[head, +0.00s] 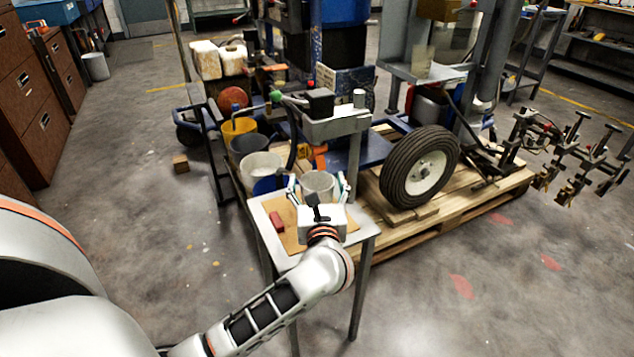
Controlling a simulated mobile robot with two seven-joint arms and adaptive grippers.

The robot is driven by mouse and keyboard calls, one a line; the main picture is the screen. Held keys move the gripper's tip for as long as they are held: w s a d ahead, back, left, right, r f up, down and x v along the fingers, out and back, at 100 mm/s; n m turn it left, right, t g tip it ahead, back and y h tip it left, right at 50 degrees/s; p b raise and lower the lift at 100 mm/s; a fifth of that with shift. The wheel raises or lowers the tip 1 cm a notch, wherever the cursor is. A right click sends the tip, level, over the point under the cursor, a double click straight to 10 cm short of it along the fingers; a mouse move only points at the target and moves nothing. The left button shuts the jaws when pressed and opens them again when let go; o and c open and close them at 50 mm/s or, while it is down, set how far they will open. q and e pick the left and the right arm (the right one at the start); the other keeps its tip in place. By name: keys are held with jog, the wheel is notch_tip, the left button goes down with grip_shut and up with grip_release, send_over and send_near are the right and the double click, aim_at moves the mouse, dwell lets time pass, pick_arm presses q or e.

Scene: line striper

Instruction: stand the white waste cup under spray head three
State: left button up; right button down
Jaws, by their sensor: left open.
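A whitish cup (318,182), which looks like the waste cup, stands upright on a small metal table (362,231). My left gripper (317,188) is open, with one finger on each side of this cup. Its body hides the cup's lower part, and I cannot tell whether the fingers touch it. The spray heads (566,192) hang in a row from a dark boom at the right, with brass tips above the bare floor. I cannot tell which of them is number three. My right gripper is not in view.
A brown board and a red block (276,221) lie on the small table. Behind it are a white bucket (262,165), a yellow bucket (238,128) and a post with a grey arm (335,127). A wheel (420,168) and wooden pallet stand between table and spray heads. The front-right floor is open.

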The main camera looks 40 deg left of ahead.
pick_arm(q)
jog(key=s+d+r+m+t+h+p, duration=0.1)
jog(key=s+d+r+m+t+h, duration=0.1)
jog(key=s+d+m+t+h, duration=0.8)
jog(key=s+d+r+m+g+h, duration=0.15)
jog(key=s+d+m, duration=0.55)
jog(key=d+m, duration=0.8)
jog(key=s+d+f+m+g+h, duration=0.1)
jog(key=s+f+m+g, duration=0.4)
jog(key=m, duration=0.7)
jog(key=s+f+m+g+h, duration=0.4)
jog(key=s+f+m+g, duration=0.1)
jog(key=s+f+m, duration=0.5)
notch_tip(320, 180, down, 3)
jog(key=shift+s+d+r+m, duration=0.15)
jog(key=shift+d+m, duration=0.2)
jog(key=shift+m, duration=0.85)
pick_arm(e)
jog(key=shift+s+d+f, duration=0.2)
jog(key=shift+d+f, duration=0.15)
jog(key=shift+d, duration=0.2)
